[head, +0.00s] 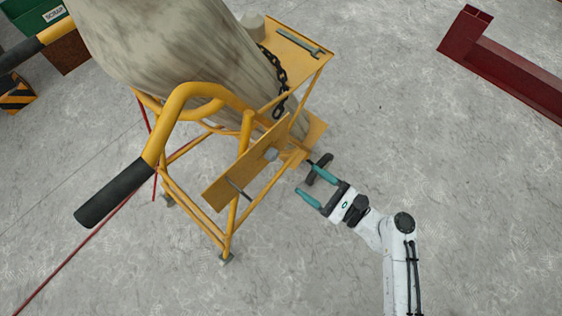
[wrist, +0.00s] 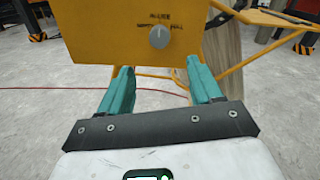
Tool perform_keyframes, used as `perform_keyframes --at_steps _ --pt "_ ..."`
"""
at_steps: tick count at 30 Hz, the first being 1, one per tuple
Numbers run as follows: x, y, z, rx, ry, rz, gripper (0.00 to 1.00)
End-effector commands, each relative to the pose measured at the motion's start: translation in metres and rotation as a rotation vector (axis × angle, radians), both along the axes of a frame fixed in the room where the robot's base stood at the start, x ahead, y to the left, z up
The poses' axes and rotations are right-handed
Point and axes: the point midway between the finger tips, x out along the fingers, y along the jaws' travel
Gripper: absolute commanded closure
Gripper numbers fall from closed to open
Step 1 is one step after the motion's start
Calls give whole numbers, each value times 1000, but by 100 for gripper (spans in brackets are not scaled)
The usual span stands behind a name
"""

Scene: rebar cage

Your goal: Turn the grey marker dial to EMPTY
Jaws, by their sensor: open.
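The grey marker dial (wrist: 159,38) is a round knob on a yellow panel (wrist: 95,32) in the wrist view. A light mark on it seems to point up, toward the top label. Small dark labels sit above it and to either side, too blurred to read with certainty. In the head view the dial (head: 271,154) shows as a grey stub on the yellow plate of the cart. My gripper (head: 305,178) is open and empty, to the lower right of the dial and apart from it. In the wrist view its teal fingers (wrist: 160,68) stand below the dial, spread wider than it.
The yellow cart frame (head: 247,150) carries a large pale cylinder (head: 175,40), a dark chain (head: 280,80) and a shelf with a wrench (head: 300,43). A red hose (head: 70,255) runs along the floor. A dark red beam (head: 515,68) lies at upper right. The floor around my arm is clear.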

Motion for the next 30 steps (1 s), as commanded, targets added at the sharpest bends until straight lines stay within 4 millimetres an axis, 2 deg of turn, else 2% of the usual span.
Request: perform_keyframes --at_steps 5,18,24,30 --pt "11 14 1 15 7 -2 36" --pt "52 75 1 12 5 -2 36" --pt "60 87 1 12 5 -3 36" --pt "61 89 1 10 5 -3 36"
